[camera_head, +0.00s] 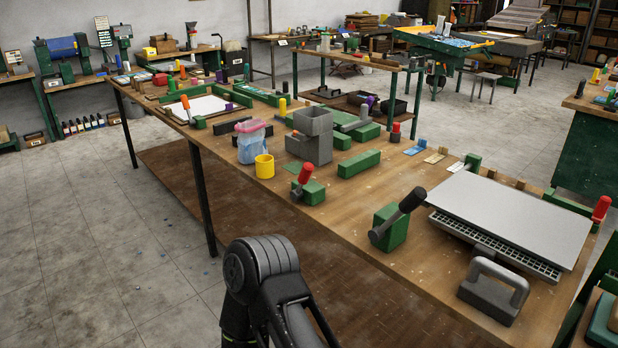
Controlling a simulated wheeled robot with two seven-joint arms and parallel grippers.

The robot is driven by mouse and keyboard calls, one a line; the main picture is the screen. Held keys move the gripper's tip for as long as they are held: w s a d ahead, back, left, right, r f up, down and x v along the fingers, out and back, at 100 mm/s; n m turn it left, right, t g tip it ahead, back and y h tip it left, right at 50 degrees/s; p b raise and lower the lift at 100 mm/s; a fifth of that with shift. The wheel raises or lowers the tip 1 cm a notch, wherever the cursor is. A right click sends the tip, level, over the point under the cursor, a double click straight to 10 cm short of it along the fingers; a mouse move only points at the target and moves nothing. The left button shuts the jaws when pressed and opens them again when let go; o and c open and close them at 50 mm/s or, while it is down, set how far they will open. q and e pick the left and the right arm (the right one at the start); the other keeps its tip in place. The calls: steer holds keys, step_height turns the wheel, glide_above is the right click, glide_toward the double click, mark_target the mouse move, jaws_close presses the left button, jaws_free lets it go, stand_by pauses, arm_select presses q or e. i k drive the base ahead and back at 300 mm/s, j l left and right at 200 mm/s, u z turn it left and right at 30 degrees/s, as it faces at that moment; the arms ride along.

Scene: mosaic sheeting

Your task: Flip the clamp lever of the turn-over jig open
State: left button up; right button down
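A flat light-grey sheet (515,215) lies over a dark gridded tray (495,245) at the right end of the long bench, and this looks like the turn-over jig. A lever with a black grip (411,200) rises tilted from a green block (388,227) at the left front corner of the sheet. A red-handled lever (601,208) stands at the sheet's right edge. I cannot tell for certain which lever is the jig's clamp. One of my black arms shows at the bottom, left of the bench front. Neither gripper is in view.
A grey block with a loop handle (493,290) stands at the bench's front edge. Left of the jig are another red-handled lever (305,180), a yellow cup (264,166), a grey box-shaped fixture (313,133) and green bars (359,163). Bare wood lies between.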

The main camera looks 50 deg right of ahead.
mark_target(306, 171)
steer(key=i+j+z, duration=0.25)
steer(key=i+z, duration=0.2)
steer(key=i+j+z, duration=0.75)
steer(key=j+z, duration=0.15)
